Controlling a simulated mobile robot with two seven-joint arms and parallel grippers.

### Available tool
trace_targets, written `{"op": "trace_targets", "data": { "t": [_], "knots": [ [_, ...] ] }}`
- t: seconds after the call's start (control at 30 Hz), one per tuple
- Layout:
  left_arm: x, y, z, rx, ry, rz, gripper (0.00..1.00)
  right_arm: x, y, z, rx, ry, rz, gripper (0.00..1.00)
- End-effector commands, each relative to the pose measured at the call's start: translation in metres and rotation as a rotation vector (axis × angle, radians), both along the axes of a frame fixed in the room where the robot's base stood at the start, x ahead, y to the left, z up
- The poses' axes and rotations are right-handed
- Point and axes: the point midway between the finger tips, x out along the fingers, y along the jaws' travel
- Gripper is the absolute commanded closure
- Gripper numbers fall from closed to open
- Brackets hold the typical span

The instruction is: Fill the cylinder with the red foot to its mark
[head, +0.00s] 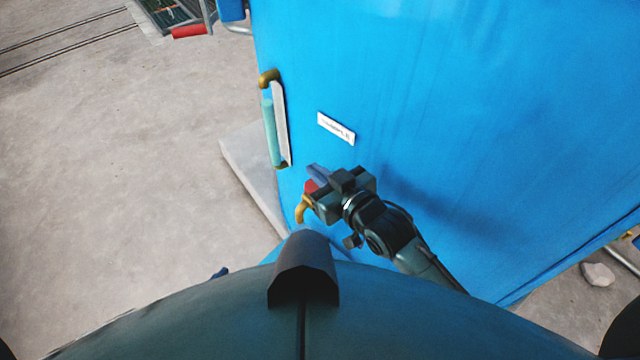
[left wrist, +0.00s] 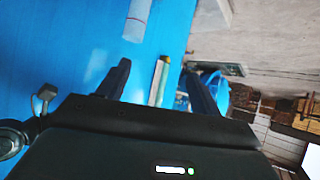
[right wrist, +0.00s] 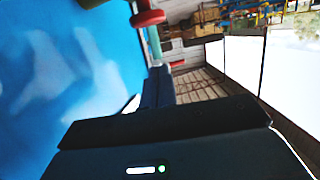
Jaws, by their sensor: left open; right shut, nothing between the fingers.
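My right gripper (head: 318,178) is shut and empty, close to the front of a big blue tank (head: 450,110). A red part (head: 311,187) and a bent brass spout (head: 302,210) show right beside its fingertips; I cannot tell if they touch. In the right wrist view its closed fingers (right wrist: 157,88) point toward a red disc (right wrist: 149,18). My left gripper (left wrist: 160,85) is open; a pale tube with a brass end (left wrist: 161,72) shows beyond, between its fingers. I cannot make out a cylinder with a red foot, or its mark, for certain.
An upright gauge tube (head: 270,132) with teal content and brass ends is on the tank, near a white label (head: 336,128). A pale slab (head: 250,175) lies at the tank's base. A red bar (head: 190,31) shows by a crate at top left. Concrete floor at left is clear.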

Motion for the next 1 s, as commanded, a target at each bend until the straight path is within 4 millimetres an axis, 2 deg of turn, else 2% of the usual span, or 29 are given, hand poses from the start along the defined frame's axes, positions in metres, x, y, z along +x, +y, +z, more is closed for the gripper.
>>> {"op": "trace_targets", "data": {
  "t": [0.03, 0.2, 0.67, 0.87, 1.0],
  "knots": [
    [0.000, 0.000, -0.001, 0.001, 0.000, 0.001, 0.35, -0.003, -0.002, -0.014, -0.004, 0.008, 0.000, 1.00],
    [0.001, 0.001, -0.001, 0.001, -0.001, 0.002, 0.35, -0.003, -0.002, -0.033, -0.003, 0.005, 0.000, 1.00],
    [0.001, 0.000, 0.000, -0.001, -0.004, 0.002, 0.35, -0.003, -0.002, -0.040, -0.002, 0.003, 0.000, 1.00],
    [0.002, -0.002, -0.007, -0.007, -0.012, -0.001, 0.35, -0.003, -0.002, -0.062, -0.003, 0.005, -0.001, 1.00],
    [0.004, -0.006, 0.001, -0.015, -0.027, -0.006, 0.35, -0.004, -0.003, -0.066, -0.005, 0.009, -0.001, 1.00]
  ]
}}
